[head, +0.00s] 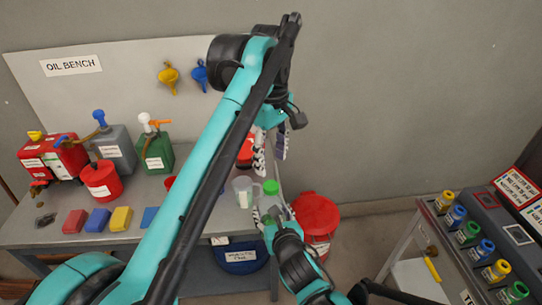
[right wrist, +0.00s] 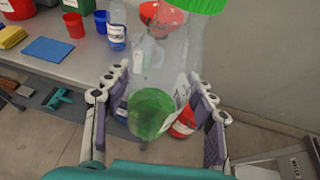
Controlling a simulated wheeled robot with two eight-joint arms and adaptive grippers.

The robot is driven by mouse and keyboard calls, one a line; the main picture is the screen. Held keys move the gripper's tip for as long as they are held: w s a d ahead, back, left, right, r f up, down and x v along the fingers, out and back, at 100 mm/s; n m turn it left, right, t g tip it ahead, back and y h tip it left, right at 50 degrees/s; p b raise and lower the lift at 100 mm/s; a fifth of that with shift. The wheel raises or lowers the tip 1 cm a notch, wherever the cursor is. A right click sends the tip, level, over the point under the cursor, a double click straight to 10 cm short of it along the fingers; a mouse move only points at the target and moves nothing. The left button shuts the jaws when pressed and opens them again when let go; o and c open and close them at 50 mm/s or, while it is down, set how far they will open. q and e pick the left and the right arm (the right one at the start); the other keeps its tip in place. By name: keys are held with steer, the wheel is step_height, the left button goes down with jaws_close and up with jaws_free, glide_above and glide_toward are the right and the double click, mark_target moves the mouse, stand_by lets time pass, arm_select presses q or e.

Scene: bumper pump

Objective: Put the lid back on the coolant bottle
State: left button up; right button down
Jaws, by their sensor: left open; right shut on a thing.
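The clear coolant bottle (right wrist: 167,72) is between the fingers of my right gripper (right wrist: 158,122), with green at its lower end in the right wrist view. A green lid (right wrist: 203,4) is at the bottle's top, cut by the picture's upper edge. The lid also shows in the head view (head: 271,187); I cannot tell whether it is fully seated. My right gripper (head: 272,213) is shut on the bottle, whose body is mostly hidden in the head view. My left gripper (head: 270,146) is open, pointing down above the lid, apart from it.
A clear jug (head: 242,191) stands on the bench just left of the lid. A red bucket (head: 316,214) is to the right. Red, grey and green cans and coloured sponges fill the bench's left. A right-hand table (head: 408,240) holds several coloured-cap bottles. My left arm covers the middle.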

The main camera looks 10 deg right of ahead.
mark_target(271, 185)
arm_select(q)
steer(key=shift+f, duration=0.15)
steer(key=shift+f, duration=3.9)
